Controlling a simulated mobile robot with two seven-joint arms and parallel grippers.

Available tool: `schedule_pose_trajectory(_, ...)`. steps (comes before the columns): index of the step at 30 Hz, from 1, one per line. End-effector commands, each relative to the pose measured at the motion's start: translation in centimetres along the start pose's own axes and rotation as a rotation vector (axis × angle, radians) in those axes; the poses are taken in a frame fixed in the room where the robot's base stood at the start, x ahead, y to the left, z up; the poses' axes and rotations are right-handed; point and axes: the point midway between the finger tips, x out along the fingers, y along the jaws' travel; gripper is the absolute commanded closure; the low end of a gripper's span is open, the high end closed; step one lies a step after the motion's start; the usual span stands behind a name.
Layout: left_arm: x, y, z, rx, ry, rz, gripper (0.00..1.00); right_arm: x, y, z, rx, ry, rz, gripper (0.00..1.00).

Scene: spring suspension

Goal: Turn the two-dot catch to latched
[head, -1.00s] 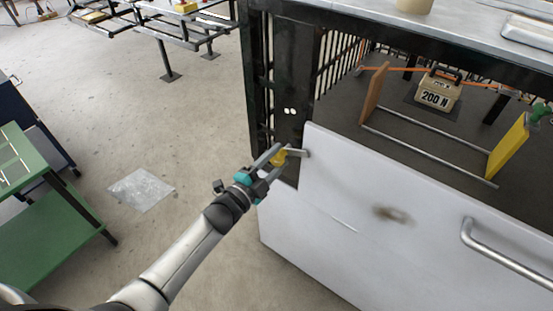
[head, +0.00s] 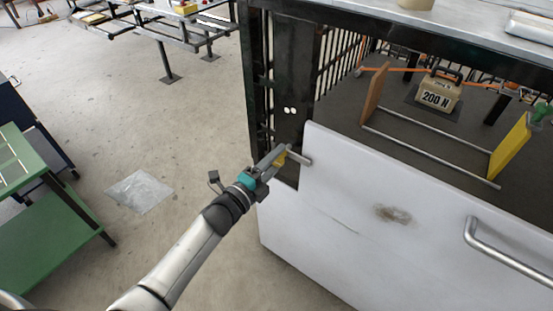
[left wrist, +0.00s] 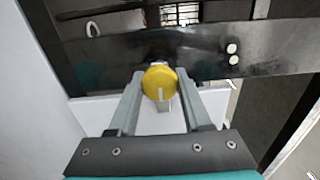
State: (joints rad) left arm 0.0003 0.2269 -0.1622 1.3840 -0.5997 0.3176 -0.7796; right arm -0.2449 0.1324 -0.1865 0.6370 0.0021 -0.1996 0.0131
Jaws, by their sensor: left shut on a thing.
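The two-dot catch has a round yellow knob (head: 280,158) and a short grey metal bar (head: 299,157). It sits on the dark post below two white dots (head: 290,110). In the head view the bar slants slightly down to the right, its end at the white panel's upper left edge. My left gripper (head: 273,157) is shut on the knob. In the left wrist view the yellow knob (left wrist: 158,84) is between the two fingers (left wrist: 159,80), with a pale stripe on its face. The dots (left wrist: 232,54) show to its right. My right gripper is not in view.
The white panel (head: 340,215) with a bar handle (head: 510,256) stands right of the post. Behind it a 200 N weight (head: 437,92) sits on a dark surface. A green bench (head: 55,225) is at the left. The floor between is open, with a plastic sheet (head: 138,191).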

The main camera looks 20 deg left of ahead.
Motion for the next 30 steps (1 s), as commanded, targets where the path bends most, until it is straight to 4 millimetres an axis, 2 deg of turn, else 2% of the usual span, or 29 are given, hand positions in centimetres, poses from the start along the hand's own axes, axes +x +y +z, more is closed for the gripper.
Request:
schedule_pose_trajectory(7,-0.1,0.1,0.0,0.008,-0.001,0.004,1.0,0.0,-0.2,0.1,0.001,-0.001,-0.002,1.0)
schedule_pose_trajectory(8,-0.1,0.1,0.0,0.008,-0.001,0.004,0.5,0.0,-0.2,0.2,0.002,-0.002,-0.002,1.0)
schedule_pose_trajectory(15,0.0,0.1,0.0,0.005,0.0,0.002,0.23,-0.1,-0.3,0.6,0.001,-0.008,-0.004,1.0)
schedule_pose_trajectory(24,-0.1,0.0,0.0,0.003,0.0,0.001,0.21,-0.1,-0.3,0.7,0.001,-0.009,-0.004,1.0)
schedule_pose_trajectory(30,-2.0,0.0,0.0,0.003,0.0,0.003,0.21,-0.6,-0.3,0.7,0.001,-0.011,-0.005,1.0)
